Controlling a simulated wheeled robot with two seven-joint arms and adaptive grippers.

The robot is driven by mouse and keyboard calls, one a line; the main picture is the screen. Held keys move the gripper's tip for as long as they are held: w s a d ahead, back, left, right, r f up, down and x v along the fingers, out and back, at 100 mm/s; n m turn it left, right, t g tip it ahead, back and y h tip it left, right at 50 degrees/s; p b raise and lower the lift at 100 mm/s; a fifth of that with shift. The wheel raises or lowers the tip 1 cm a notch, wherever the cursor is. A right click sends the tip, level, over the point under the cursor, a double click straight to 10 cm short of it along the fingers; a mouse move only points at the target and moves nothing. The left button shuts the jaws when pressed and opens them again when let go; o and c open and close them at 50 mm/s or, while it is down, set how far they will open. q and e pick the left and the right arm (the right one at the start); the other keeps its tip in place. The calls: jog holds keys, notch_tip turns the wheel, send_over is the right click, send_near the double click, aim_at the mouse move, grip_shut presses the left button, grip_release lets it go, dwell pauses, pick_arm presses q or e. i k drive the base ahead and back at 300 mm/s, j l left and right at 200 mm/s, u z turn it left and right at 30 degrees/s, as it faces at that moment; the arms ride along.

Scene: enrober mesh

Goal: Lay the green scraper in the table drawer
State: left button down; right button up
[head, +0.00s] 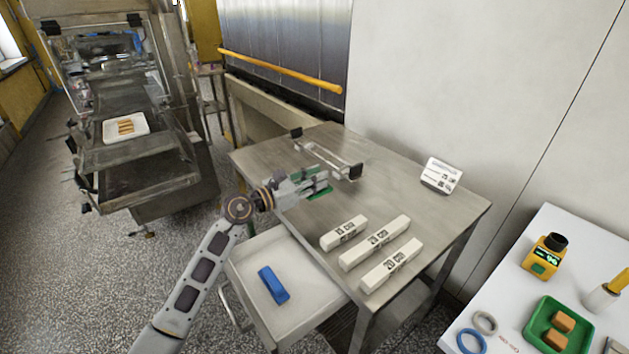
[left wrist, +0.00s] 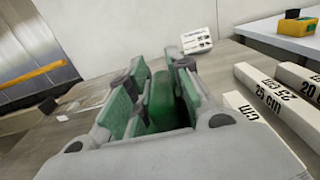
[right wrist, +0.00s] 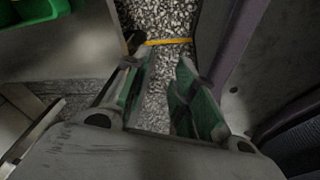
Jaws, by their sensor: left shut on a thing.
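The green scraper (left wrist: 161,103) is between the fingers of my left gripper (head: 320,182), which is shut on it. In the head view the green finger pads make the scraper hard to tell apart. The left gripper is over the left part of the steel table (head: 400,190), behind the drawer. The table drawer (head: 310,287) is pulled out at the table's front left, and a blue block-like object (head: 272,284) lies in it. My right gripper (right wrist: 160,80) is open and empty above speckled floor; it is not in the head view.
Several white labelled bars (head: 375,250) lie on the table, right of the drawer. A clear-looking frame (head: 330,160) with dark ends and a white sign (head: 441,174) are further back. A white table (head: 500,300) at right holds a green tray (head: 535,325) and a yellow device (head: 544,256).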

aim_at(291, 278)
jog(key=k+j, duration=0.2)
jog(key=j, duration=0.2)
jog(key=k+j, duration=0.15)
jog(key=j, duration=0.25)
jog(key=k+j, duration=0.2)
jog(key=j, duration=0.2)
